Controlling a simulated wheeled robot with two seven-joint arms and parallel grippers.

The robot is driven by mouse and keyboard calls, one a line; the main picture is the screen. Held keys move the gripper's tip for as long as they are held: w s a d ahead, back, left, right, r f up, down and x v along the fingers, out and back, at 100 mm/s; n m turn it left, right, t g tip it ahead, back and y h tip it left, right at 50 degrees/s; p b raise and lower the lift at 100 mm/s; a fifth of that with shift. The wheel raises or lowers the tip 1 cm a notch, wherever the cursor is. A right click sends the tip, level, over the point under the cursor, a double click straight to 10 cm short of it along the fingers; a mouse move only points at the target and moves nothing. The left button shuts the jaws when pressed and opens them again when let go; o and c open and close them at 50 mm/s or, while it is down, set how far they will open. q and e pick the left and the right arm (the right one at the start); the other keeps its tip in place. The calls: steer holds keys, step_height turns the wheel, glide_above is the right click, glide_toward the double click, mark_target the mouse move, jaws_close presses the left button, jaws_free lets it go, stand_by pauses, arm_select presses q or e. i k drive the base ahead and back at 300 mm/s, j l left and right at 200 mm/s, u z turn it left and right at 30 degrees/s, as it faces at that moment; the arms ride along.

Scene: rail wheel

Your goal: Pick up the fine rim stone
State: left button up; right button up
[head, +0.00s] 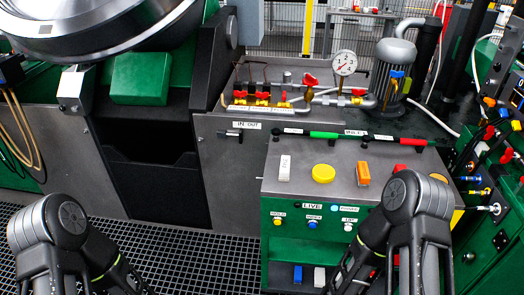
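Several small pieces lie on the grey top of the green cabinet (275,190): a white block with a small mark (284,168), a round yellow piece (323,173), an orange block (363,174) and a red piece (400,168) partly behind my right arm. A blue block (298,274) and a white block (319,277) stand on the cabinet's lower shelf. I cannot tell which piece is the fine rim stone. My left arm shows at the bottom left and my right arm in front of the cabinet's right side. Both grippers are outside the picture.
A red, black and green bar (325,135) runs along the cabinet's back edge. Behind it are valves, a gauge (343,63) and a motor (393,70). A large metal wheel (90,35) hangs upper left. A control panel (497,180) stands right. Grated floor (190,255) is open.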

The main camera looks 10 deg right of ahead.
mark_target(285, 162)
steer(key=i+j+u, duration=0.1)
steer(key=i+j, duration=0.2)
steer(key=j, duration=0.15)
steer(key=i+j+u, duration=0.1)
steer(key=i+j, duration=0.25)
steer(key=j, duration=0.1)
